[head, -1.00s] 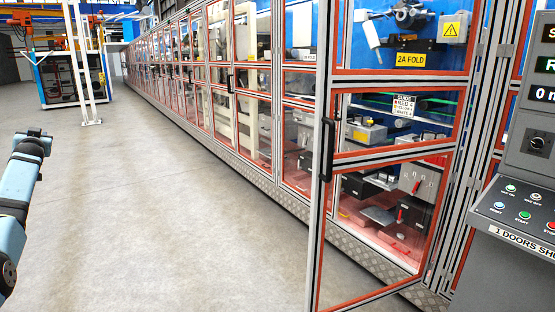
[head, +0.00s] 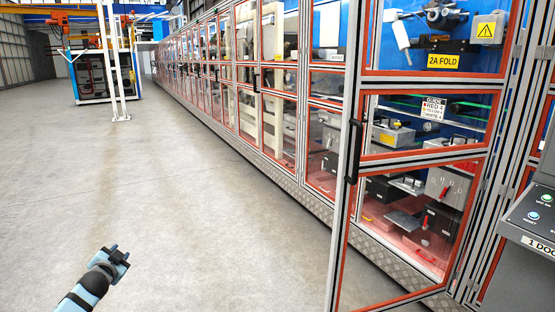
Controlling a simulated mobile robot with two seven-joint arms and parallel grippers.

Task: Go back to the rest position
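My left gripper (head: 112,254) shows at the lower left of the head view, at the end of my blue and black arm. It is over bare floor, apart from everything, and nothing shows in it. The fingers are too small and dark to tell how far apart they are. My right gripper is out of view.
A long machine line with red-edged glazed doors (head: 262,125) runs along the right. One door (head: 425,225) stands near me with a black handle (head: 354,150). A control console (head: 535,215) is at the right edge. A white ladder-like frame (head: 112,65) stands far left. The grey floor (head: 170,180) is clear.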

